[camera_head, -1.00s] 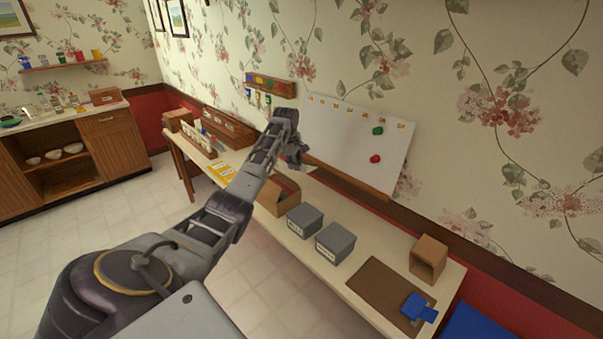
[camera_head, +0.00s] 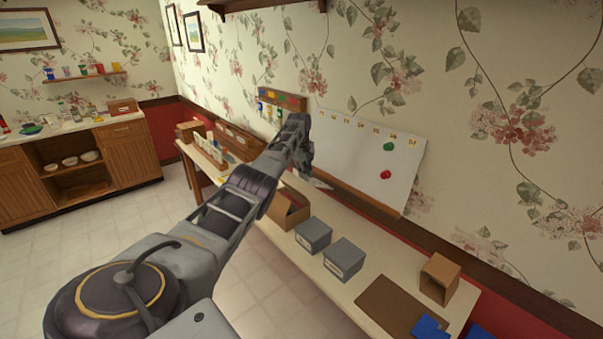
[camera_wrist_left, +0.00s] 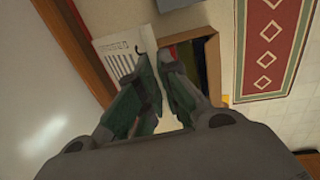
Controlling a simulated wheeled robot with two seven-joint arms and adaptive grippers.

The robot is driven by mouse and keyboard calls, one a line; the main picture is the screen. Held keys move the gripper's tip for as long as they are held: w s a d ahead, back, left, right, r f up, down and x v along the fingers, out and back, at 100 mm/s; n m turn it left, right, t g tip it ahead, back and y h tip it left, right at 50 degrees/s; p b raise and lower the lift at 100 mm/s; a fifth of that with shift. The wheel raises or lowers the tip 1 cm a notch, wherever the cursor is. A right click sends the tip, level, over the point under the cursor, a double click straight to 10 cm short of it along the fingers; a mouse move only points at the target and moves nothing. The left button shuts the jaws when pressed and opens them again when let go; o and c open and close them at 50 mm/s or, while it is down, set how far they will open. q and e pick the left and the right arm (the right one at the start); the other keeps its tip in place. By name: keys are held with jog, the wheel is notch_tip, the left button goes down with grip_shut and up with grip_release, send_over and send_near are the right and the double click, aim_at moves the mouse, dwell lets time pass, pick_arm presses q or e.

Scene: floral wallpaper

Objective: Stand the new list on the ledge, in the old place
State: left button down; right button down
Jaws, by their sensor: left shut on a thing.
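My left gripper (camera_head: 304,160) is at the lower left corner of the whiteboard (camera_head: 365,155), beside the wooden ledge (camera_head: 360,193) along its bottom edge. It is shut on the list, a white sheet with a printed heading and dark lines (camera_wrist_left: 122,58). In the wrist view, the fingers (camera_wrist_left: 160,58) cover part of the sheet. The sheet lies against or just over the ledge (camera_wrist_left: 72,50) there; I cannot tell whether they touch. In the head view only a small white corner (camera_head: 319,183) shows past the gripper. My right gripper is not in view.
Below the gripper an open cardboard box (camera_head: 289,208) stands on the long table. Two grey boxes (camera_head: 313,235), a brown mat (camera_head: 388,305) and an open brown box (camera_head: 440,278) stand to its right. Red and green magnets (camera_head: 389,146) are on the board.

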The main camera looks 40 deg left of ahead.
aim_at(311, 183)
pick_arm(q)
jog(key=shift+w+d+f+m, duration=0.15)
jog(key=shift+d+m, duration=0.25)
jog(key=shift+m, duration=0.2)
jog(key=shift+w+d+f+m, duration=0.15)
jog(key=shift+d+m, duration=0.2)
jog(key=shift+m, duration=0.25)
jog(key=shift+d+r+g, duration=0.1)
jog(key=shift+g, duration=0.2)
jog(key=shift+d+m, duration=0.25)
jog(key=shift+m, duration=0.25)
jog(key=shift+d+m, duration=0.45)
jog(key=shift+m, duration=0.15)
jog(key=shift+w+d+f+m+g+y, duration=0.15)
jog(key=shift+d+m+g, duration=0.15)
jog(key=shift+d+m, duration=0.4)
jog(key=shift+w+d+f+m+g+y, duration=0.15)
jog(key=shift+d+m+g, duration=0.2)
jog(key=shift+m, duration=0.65)
jog(key=shift+d+r, duration=0.1)
jog(key=shift+w+d, duration=0.1)
